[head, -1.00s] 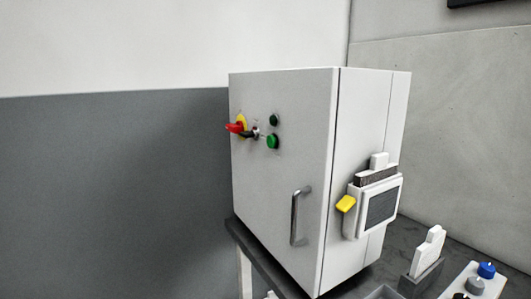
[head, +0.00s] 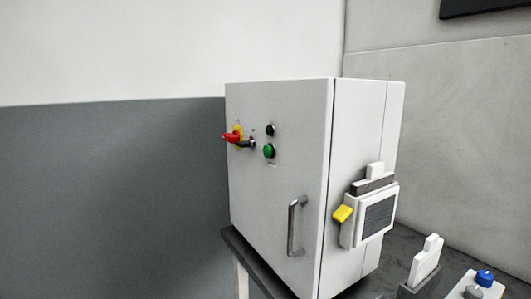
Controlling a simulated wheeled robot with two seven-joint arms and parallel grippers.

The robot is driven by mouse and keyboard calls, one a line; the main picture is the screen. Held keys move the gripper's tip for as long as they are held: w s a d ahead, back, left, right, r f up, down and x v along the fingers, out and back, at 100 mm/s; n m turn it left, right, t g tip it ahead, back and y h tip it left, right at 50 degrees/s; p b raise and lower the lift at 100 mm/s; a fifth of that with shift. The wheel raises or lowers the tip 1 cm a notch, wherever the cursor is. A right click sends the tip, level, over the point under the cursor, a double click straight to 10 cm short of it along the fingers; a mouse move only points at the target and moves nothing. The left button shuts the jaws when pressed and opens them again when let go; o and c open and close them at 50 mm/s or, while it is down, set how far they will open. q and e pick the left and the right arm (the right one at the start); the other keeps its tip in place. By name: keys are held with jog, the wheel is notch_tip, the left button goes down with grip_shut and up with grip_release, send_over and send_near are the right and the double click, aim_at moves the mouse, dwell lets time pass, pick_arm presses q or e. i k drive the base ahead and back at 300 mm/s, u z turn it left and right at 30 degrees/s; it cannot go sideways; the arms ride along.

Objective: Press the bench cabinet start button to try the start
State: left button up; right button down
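The bench cabinet (head: 280,190) is a light grey box standing on a dark table, its door side facing left of centre in the head view. Neither of my grippers is in view, and nothing touches the button.
A metal door handle (head: 293,226) sticks out low on the cabinet front. A white panel device with a yellow knob (head: 342,214) is on its right side. A white piece in a grey holder (head: 425,262) and a box with a blue button (head: 484,278) stand at the lower right.

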aim_at(267, 150)
jog(key=u, duration=1)
jog(key=k, duration=1.3)
jog(key=u, duration=1.4)
jog(key=i, duration=1.9)
jog(key=z, duration=0.95)
jog(key=i, duration=0.95)
jog(key=z, duration=1.3)
jog(key=i, duration=0.3)
jog(key=z, duration=0.3)
